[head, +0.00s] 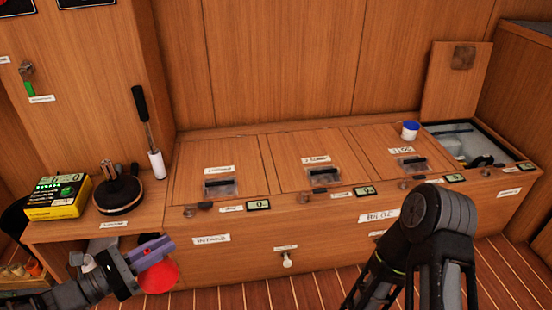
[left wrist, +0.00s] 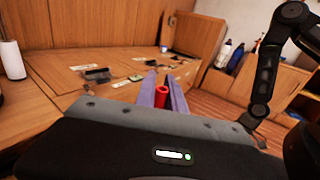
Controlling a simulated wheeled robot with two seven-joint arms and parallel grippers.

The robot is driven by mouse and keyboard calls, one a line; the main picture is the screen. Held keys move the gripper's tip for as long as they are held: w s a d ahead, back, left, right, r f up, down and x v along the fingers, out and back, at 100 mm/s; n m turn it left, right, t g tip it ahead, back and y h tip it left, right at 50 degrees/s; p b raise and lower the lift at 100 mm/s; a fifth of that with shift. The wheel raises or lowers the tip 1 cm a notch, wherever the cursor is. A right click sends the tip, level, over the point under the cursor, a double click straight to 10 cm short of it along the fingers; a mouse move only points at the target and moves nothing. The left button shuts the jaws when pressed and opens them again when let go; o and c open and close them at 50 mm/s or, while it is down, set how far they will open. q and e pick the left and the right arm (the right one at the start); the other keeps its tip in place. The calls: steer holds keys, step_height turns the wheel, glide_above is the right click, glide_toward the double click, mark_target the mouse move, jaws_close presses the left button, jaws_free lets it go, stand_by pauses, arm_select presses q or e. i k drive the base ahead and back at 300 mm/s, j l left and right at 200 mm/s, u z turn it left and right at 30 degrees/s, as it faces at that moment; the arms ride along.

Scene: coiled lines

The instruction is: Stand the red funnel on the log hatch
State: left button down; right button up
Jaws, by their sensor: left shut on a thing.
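The red funnel (head: 160,278) is held by my left gripper (head: 152,252), in front of the bench at the lower left. Its wide red rim shows below the purple fingers. In the left wrist view its red tube (left wrist: 162,96) stands between the two fingers (left wrist: 162,88), which are shut on it. The bench top has three closed wooden hatches: left (head: 195,155), middle (head: 290,148) and right (head: 372,138). Each has a label and a dark latch. The labels are too small to tell surely which is the log hatch. My right gripper is out of view.
A blue-lidded white pot (head: 410,130) stands on the right hatch. An open compartment (head: 512,156) is at the far right, its lid (head: 440,85) upright behind. A yellow box (head: 58,198) and a black round coil (head: 118,195) sit at left. The left and middle hatches have bare wood.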

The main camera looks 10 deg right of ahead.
mark_target(377, 140)
steer(key=i+l+z, duration=0.25)
steer(key=z, duration=0.2)
steer(key=i+l+z, duration=0.2)
steer(key=z, duration=0.3)
steer(key=i+z, duration=0.45)
steer(key=i+j+z, duration=0.1)
steer(key=i, duration=0.65)
